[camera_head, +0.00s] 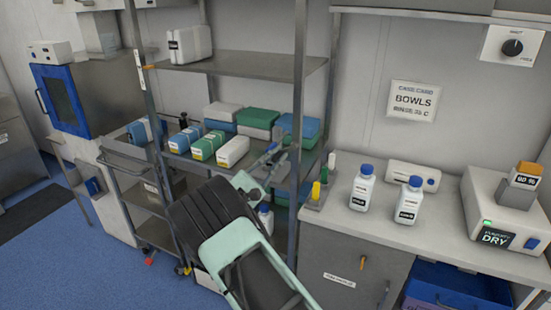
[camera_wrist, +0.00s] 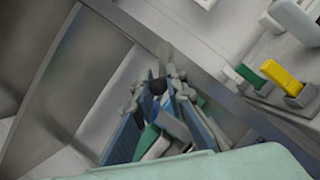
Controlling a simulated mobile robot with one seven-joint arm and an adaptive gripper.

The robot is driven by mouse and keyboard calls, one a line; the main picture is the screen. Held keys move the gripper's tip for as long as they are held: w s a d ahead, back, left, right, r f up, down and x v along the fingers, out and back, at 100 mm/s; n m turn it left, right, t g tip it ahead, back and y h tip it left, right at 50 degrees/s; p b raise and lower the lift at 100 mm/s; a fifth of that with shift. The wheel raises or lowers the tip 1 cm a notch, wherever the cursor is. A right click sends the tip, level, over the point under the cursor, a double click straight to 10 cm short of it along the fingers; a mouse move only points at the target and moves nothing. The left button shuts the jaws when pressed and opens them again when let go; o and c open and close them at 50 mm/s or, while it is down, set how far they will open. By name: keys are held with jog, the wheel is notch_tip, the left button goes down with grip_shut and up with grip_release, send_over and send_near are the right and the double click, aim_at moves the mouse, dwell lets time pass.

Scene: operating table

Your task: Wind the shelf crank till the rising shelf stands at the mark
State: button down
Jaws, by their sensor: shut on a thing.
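My gripper (camera_head: 272,158) reaches to the right post of the metal rack, with its fingers pointing away from the body camera. In the wrist view its fingers (camera_wrist: 158,90) are closed around a small round black knob (camera_wrist: 158,87), which looks like the handle of the shelf crank. The rest of the crank is hidden by the fingers. The rack's middle shelf (camera_head: 205,171) carries white, green and blue boxes; an upper shelf (camera_head: 240,66) holds one white case. I cannot tell which is the rising shelf, and no height mark is clear.
A counter (camera_head: 330,225) right of the rack bears two white bottles (camera_head: 362,188) (camera_head: 408,200) and a small holder with green and yellow handles (camera_head: 317,192), close to my gripper. A dryer unit (camera_head: 500,205) stands far right. Blue floor (camera_head: 80,260) is open at left.

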jog(key=shift+s+d+f+n+t+y+p, duration=0.3)
jog(key=shift+d+n+t+y+p, duration=0.7)
jog(key=shift+n, duration=2.3)
jog(key=shift+s+d+f+n+t+y+p, duration=0.35)
jog(key=shift+n+y+p, duration=1.3)
jog(key=shift+n, duration=1.65)
jog(key=shift+s+d+f+n+t+y+p, duration=0.25)
jog(key=shift+d+n+t+y+p, duration=0.5)
jog(key=shift+n+y, duration=1.8)
jog(key=shift+d+f+n+h, duration=0.15)
jog(key=shift+n+h, duration=0.45)
jog(key=shift+n, duration=0.45)
jog(key=c, duration=1.9)
grip_release()
jog(key=shift+c, duration=0.2)
jog(key=v, duration=1.2)
